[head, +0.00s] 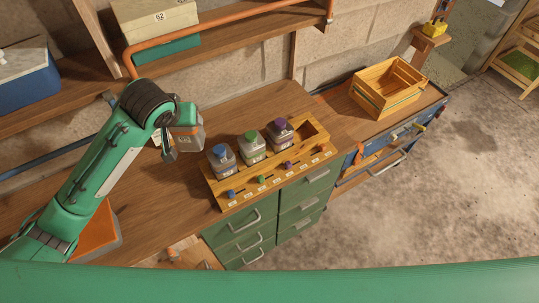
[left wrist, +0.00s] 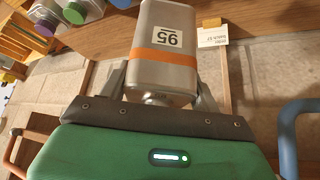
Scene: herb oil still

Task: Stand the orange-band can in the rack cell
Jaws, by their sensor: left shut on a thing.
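The orange-band can (head: 188,143) is a grey metal can, seen beyond my left gripper in the head view. The left wrist view shows the can (left wrist: 163,75) with its orange band and a "95" label. My left gripper (head: 170,152) is shut on it, one finger on each side near its cap end. I cannot tell whether its base touches the bench. The wooden rack (head: 216,193) stands to the right of the can, apart from it. Three capped containers, blue, green and purple, fill its left cells; the right-end rack cell (head: 309,131) looks empty. My right gripper is not in view.
A wooden crate (head: 372,98) stands right of the rack on a blue cabinet. A shelf (head: 235,42) with boxes and an orange pipe run above the bench. A small card (left wrist: 213,37) lies near the can. Bench surface (head: 225,110) behind the rack is clear.

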